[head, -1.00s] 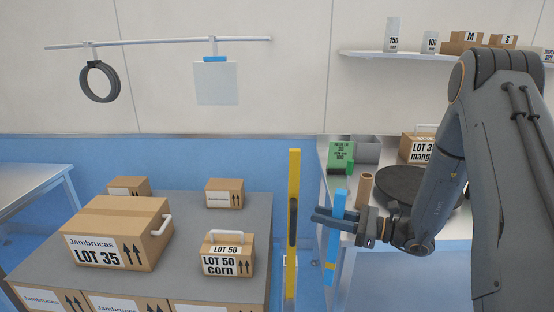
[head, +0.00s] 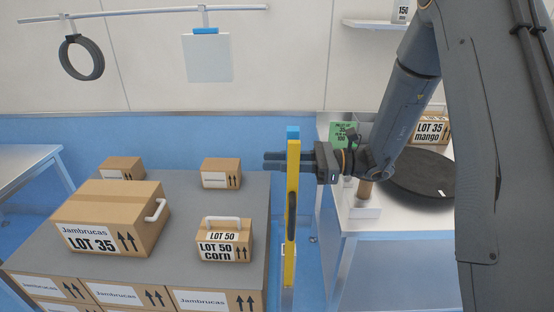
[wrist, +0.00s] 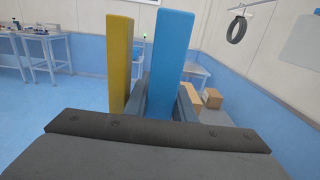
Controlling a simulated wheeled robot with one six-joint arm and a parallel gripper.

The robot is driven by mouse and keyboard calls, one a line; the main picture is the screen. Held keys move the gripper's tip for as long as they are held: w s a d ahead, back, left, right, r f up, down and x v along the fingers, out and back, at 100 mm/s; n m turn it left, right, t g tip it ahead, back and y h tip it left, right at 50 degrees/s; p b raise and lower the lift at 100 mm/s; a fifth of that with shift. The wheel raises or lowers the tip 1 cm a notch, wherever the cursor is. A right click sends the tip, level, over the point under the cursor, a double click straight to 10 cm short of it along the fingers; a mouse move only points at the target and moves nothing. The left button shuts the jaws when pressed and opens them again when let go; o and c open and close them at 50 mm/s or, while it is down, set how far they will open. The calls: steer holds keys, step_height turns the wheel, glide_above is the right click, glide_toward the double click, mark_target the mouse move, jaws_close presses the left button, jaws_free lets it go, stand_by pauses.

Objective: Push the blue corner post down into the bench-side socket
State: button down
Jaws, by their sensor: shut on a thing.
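The blue corner post (head: 293,132) is upright in my gripper (head: 275,160). In the head view only its top shows, as the yellow post (head: 291,220) stands in front and hides the rest. The fingertips stick out left of the yellow post. In the wrist view the blue post (wrist: 173,50) stands between my fingers, with the yellow post (wrist: 115,60) close on its left and a narrow gap between them. I cannot make out the bench-side socket or the blue post's lower end.
The bench (head: 370,222) is at the right, holding a dark round plate (head: 425,175) and a mango box (head: 430,130). Left of the posts is a grey-topped stack (head: 185,230) with a LOT 35 carton (head: 110,220) and a LOT 50 corn box (head: 224,242).

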steer(key=shift+f, duration=0.1)
step_height(320, 180, down, 6)
steer(key=b, duration=0.2)
steer(key=shift+b, duration=0.4)
steer(key=shift+r+p, duration=0.2)
steer(key=shift+p, duration=0.15)
stand_by(1.7)
step_height(320, 180, down, 9)
steer(key=b, duration=0.5)
stand_by(3.5)
steer(key=c, duration=1.4)
jaws_free()
steer(key=shift+f, duration=0.1)
steer(key=shift+d, duration=0.1)
